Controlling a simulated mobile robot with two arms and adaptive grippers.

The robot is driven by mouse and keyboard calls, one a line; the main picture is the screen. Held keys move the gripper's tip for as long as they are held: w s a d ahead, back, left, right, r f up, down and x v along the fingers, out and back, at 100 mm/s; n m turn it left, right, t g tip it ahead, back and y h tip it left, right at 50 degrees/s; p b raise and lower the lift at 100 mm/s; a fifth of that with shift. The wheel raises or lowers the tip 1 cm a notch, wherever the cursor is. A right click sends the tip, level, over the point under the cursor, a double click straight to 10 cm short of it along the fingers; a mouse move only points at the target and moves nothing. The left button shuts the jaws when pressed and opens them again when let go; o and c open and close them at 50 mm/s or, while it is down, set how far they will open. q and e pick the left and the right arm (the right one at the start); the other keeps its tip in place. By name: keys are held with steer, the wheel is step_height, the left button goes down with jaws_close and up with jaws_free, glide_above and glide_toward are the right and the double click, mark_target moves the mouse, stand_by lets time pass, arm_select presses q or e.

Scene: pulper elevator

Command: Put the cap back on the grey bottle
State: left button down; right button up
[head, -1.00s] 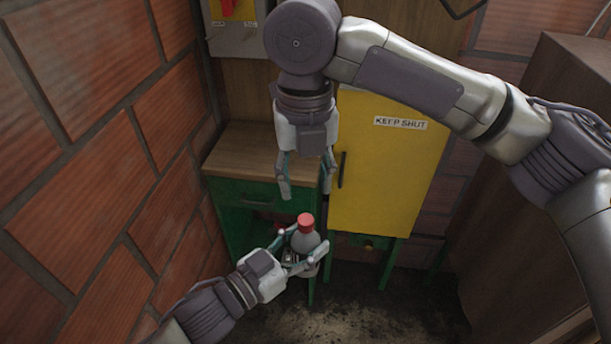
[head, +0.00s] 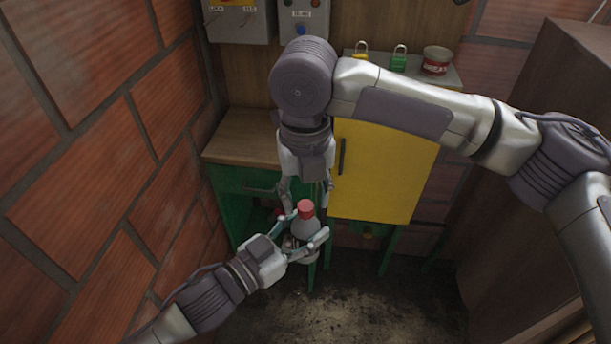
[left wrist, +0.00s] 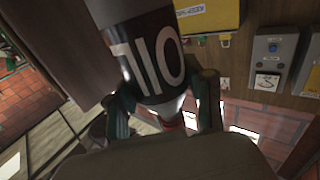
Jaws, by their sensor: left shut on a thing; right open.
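The grey bottle (head: 305,230) stands upright in my left gripper (head: 303,241), which is shut around its body. The red cap (head: 305,208) sits on top of the bottle; I cannot tell how tightly it is seated. My right gripper (head: 306,196) is open, pointing down just above the cap, its fingers to either side. In the left wrist view the bottle (left wrist: 150,52) shows a dark label with white letters between the left fingers (left wrist: 165,108). A bit of red shows at its far end.
A yellow cabinet (head: 383,180) stands behind, right of a green drawer unit with a wooden top (head: 240,137). A shelf holds a yellow padlock (head: 361,49), a green padlock (head: 398,60) and a red-and-white tin (head: 437,60). A brick wall (head: 90,150) is close on the left.

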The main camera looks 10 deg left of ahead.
steer(key=shift+f, duration=0.6)
